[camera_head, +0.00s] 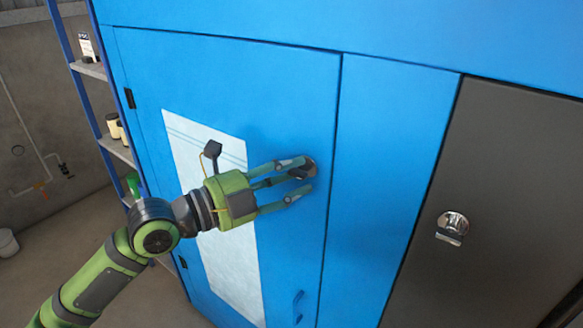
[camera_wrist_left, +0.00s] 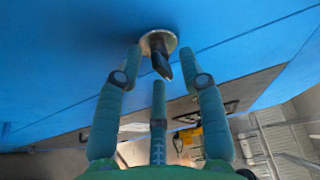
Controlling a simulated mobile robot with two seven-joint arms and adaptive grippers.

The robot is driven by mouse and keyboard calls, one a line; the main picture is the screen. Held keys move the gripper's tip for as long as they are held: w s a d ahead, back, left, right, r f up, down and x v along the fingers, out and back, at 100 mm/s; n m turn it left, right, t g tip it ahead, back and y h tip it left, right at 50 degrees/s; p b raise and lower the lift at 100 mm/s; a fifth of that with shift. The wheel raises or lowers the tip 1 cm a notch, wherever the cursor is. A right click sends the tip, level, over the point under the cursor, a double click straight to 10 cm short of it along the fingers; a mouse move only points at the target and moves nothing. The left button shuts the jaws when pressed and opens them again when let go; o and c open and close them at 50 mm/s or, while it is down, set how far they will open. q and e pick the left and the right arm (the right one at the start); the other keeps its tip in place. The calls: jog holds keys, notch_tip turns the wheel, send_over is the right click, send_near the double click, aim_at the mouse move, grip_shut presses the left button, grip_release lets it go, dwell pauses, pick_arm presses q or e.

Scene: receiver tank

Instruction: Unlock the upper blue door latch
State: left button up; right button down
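The blue door (camera_head: 215,85) fills the left part of the cabinet front, and it appears closed. Its upper latch (camera_head: 309,166) is near the right edge, partly hidden behind my left gripper's fingers. In the left wrist view the latch (camera_wrist_left: 158,42) shows a round metal base with a dark lever sticking out. My left gripper (camera_head: 304,176) is at the latch with its fingers spread. In the wrist view two fingers flank the lever and a third is below it. I cannot tell whether any finger touches it. My right gripper is not in view.
A grey panel (camera_head: 500,180) on the right carries another metal latch (camera_head: 452,227). A blue handle (camera_head: 298,306) sits low on the blue door. A white sheet (camera_head: 232,270) is on the door. Shelves (camera_head: 115,150) stand at the left, with a white bucket (camera_head: 8,242) on the floor.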

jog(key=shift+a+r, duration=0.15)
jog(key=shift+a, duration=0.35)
